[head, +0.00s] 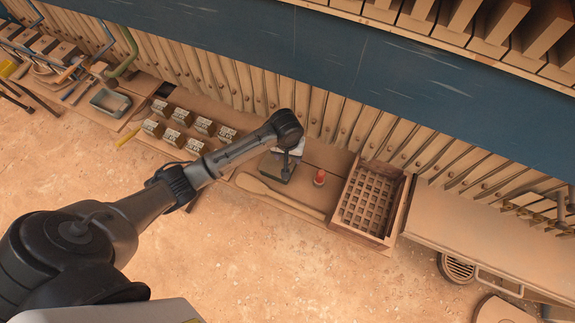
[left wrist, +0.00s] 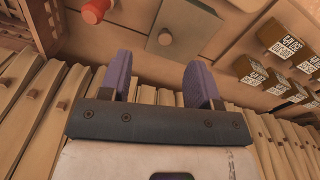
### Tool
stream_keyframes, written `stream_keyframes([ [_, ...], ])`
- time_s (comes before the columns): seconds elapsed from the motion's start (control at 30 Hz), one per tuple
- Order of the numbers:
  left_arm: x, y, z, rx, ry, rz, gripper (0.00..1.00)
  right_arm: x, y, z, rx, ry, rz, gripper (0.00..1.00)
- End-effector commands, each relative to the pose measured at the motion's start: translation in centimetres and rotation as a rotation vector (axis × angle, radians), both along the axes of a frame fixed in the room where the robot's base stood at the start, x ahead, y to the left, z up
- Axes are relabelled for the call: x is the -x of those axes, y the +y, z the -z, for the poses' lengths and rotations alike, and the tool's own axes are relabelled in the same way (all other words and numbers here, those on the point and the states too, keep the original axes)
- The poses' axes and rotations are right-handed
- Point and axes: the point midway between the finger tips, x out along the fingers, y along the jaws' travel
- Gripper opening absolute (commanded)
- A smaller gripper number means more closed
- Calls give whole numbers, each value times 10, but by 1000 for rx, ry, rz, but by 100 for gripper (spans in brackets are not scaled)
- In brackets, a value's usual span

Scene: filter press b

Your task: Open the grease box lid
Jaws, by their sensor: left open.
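The grease box (head: 274,169) is a small dark grey-green box on the wooden bench, partly hidden under my left arm's end in the head view. In the left wrist view its grey flat lid (left wrist: 188,28) with a small round knob (left wrist: 165,38) shows at the top and looks closed. My left gripper (left wrist: 160,62) is open, with two purple fingers apart and nothing between them. The fingers appear short of the lid and not touching it. In the head view the gripper is mostly hidden behind the wrist. My right gripper is not in view.
A red knob-like piece (head: 319,177) stands right of the box, then a wooden grid crate (head: 400,211). A wooden paddle (head: 278,196) lies in front. Several labelled blocks (head: 204,126) stand to the left. Upright ribbed plates (head: 342,118) line the back.

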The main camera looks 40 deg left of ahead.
Motion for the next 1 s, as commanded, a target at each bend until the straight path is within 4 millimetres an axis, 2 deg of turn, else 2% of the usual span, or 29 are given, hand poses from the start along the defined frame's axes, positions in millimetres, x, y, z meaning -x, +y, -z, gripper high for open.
stream_keyframes([
  [0.03,-13,11,7,-8,7,-45,57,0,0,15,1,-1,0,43],
  [0.1,-24,22,7,-12,19,-101,57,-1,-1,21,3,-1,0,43],
  [0.2,-34,32,5,-15,31,-158,57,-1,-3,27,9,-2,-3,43],
  [0.37,-41,40,11,-18,39,-199,57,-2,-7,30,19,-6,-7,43],
  [1.0,-40,40,116,-18,41,-199,57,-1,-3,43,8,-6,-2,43],
])
